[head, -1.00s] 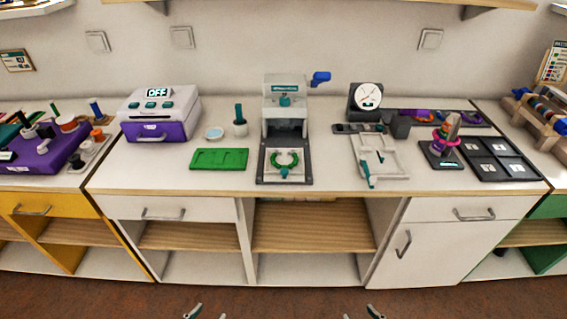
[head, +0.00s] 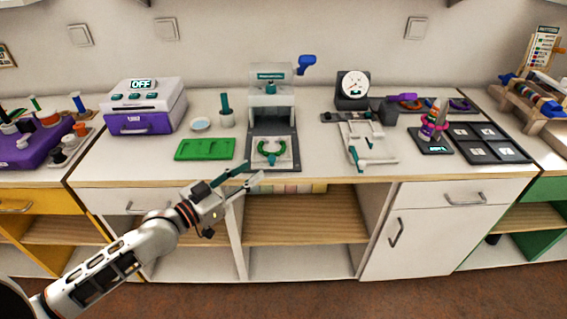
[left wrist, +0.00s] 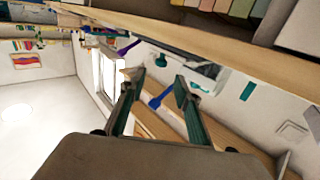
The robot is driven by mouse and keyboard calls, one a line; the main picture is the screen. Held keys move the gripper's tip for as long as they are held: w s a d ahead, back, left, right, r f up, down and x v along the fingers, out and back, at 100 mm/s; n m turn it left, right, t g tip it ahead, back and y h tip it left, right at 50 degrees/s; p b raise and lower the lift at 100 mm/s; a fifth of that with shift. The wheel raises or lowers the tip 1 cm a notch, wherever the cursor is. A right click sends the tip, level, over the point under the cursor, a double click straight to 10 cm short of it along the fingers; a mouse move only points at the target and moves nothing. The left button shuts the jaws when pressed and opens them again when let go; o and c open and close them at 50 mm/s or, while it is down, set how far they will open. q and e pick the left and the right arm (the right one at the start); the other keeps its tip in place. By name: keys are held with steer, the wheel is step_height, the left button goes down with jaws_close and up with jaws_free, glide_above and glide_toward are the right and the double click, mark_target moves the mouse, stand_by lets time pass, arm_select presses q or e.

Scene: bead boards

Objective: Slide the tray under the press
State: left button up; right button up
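The press (head: 271,110) is a grey-white stand with a blue lever (head: 306,64) at its upper right. A dark base plate (head: 288,163) reaches forward from it. The small pale tray (head: 285,152) lies flat on this plate, in front of the press opening, with a green bead ring (head: 271,147) on it. My left gripper (head: 251,174) is just in front of the counter edge, below and left of the tray, apart from it. Its fingers are spread and empty; the left wrist view shows the gap between them (left wrist: 153,88). My right gripper is out of view.
A green board (head: 205,149) lies left of the press, with a cup (head: 227,119) and small dish behind it. A purple-and-white oven (head: 145,105) stands farther left. A white jig (head: 365,146) and a dial gauge (head: 352,88) stand right.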

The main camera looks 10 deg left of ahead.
mark_target(268, 159)
arm_select(q)
steer(key=x, duration=0.7)
steer(key=shift+w+d, duration=0.1)
steer(key=shift+w, duration=0.2)
steer(key=shift+b, duration=0.3)
jaws_close()
